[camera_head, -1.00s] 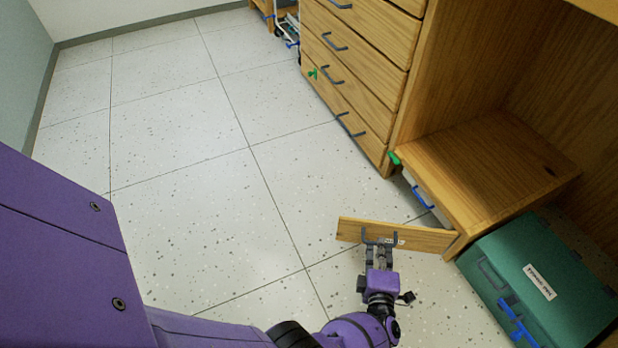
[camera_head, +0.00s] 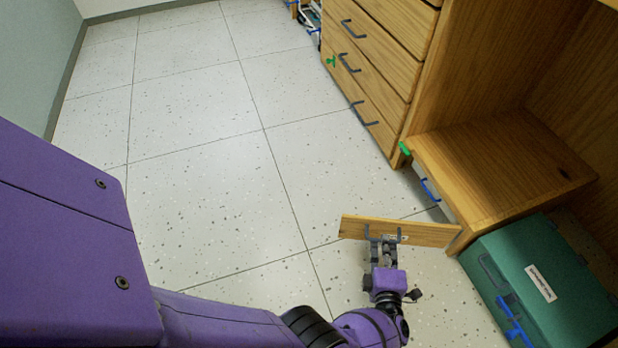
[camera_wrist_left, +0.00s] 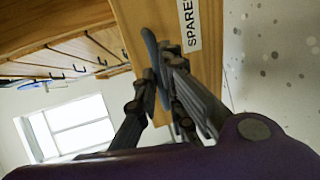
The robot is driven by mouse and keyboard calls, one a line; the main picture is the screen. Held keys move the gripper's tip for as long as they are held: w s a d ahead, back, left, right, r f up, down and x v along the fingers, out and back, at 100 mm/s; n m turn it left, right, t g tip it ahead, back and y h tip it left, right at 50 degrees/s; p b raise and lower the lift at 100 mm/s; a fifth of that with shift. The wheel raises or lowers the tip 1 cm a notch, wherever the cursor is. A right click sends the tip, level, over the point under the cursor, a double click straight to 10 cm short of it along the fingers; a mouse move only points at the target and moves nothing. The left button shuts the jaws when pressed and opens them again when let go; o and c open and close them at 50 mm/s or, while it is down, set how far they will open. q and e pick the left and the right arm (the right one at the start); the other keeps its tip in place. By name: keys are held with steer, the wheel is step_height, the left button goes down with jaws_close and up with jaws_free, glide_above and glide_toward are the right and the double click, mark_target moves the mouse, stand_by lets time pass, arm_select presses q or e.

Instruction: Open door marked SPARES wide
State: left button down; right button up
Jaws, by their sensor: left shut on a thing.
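The door marked SPARES (camera_head: 428,234) is a low wooden panel that stands swung out from the front of the low wooden cabinet, hinged at its right end. My left gripper (camera_head: 384,246) is shut on this handle, near side of the door. My right gripper is not in view.
A green case (camera_head: 545,262) with blue clips stands right beside the door's hinge end. A wooden drawer unit (camera_head: 385,50) with dark handles stands at the upper right. A blue handle (camera_head: 430,190) shows in the cabinet opening. The speckled floor (camera_head: 210,190) left of the door is clear.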

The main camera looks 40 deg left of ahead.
arm_select(q)
steer(key=shift+w+r, duration=0.15)
steer(key=shift+r, duration=0.1)
steer(key=c, duration=1.9)
jaws_free()
steer(key=shift+f, duration=0.1)
